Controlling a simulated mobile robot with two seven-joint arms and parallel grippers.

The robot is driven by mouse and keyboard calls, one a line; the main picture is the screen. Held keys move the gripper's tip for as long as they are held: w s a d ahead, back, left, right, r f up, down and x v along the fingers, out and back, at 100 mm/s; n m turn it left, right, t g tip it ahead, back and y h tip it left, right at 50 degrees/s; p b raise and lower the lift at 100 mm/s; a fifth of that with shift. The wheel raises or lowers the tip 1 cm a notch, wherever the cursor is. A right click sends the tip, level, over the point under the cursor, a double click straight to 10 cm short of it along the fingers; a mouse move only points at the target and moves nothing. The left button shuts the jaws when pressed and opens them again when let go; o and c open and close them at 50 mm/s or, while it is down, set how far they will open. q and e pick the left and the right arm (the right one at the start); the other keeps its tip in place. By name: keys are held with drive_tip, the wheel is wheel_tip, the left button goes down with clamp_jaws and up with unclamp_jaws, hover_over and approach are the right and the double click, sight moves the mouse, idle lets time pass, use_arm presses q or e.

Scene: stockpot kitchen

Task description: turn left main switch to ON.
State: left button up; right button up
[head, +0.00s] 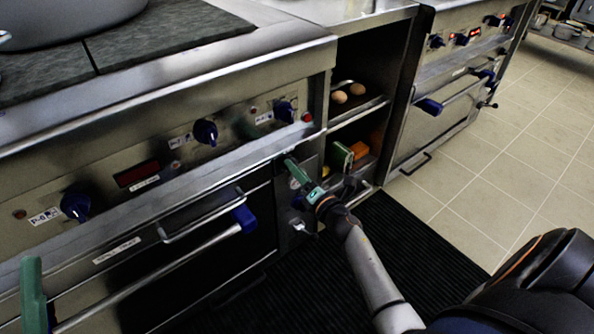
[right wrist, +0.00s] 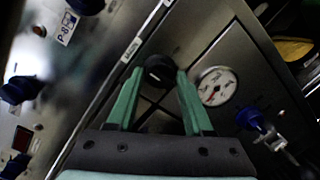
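The round black main switch knob (right wrist: 158,70) is on the steel panel in the right wrist view. My right gripper (right wrist: 158,78) has its two green fingers spread, one on each side of the knob, with dark gaps between them and it. I cannot tell whether the fingertips reach past the knob's face. In the head view my right gripper (head: 291,164) is at the narrow panel right of the oven door, and the knob is not discernible there. Part of my left gripper (head: 33,290), a green finger, shows at the lower left.
A pressure gauge (right wrist: 216,86) and a blue valve handle (right wrist: 252,119) are close right of the knob. Blue stove knobs (head: 205,132) line the panel above. A shelf with eggs (head: 339,97) is to the right. A dark mat (head: 400,255) covers the floor.

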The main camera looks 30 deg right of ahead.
clamp_jaws()
use_arm(q)
drive_tip(key=shift+r, duration=0.15)
use_arm(e)
drive_tip(key=shift+r, duration=0.1)
use_arm(q)
wheel_tip(320, 180, up, 8)
drive_tip(key=m+p, duration=0.1)
drive_tip(key=p, duration=0.7)
drive_tip(key=w+a+f+n+g+y+p, duration=0.1)
drive_tip(key=w+f+n+y, duration=0.2)
drive_tip(key=f, duration=0.4)
drive_tip(key=w+a+f+n+g+y+p, duration=0.1)
drive_tip(key=w+f+n+g+y, duration=0.1)
drive_tip(key=f+y, duration=0.4)
drive_tip(key=shift+w+f+n, duration=0.75)
drive_tip(key=shift+w+n, duration=0.15)
drive_tip(key=shift+w, duration=0.05)
use_arm(e)
drive_tip(key=shift+w+d+r+m+g+y, duration=0.1)
drive_tip(key=shift+m+g+y, duration=0.15)
drive_tip(key=shift+m, duration=2.55)
drive_tip(key=shift+s+d+m+g+y, duration=0.15)
drive_tip(key=shift+m+y, duration=0.2)
drive_tip(key=shift+m, duration=2.45)
drive_tip(key=shift+w+d+r+m+g+y, duration=0.1)
drive_tip(key=shift+w+m+g+y, duration=0.15)
drive_tip(key=shift+m, duration=2.55)
drive_tip(key=shift+s, duration=0.1)
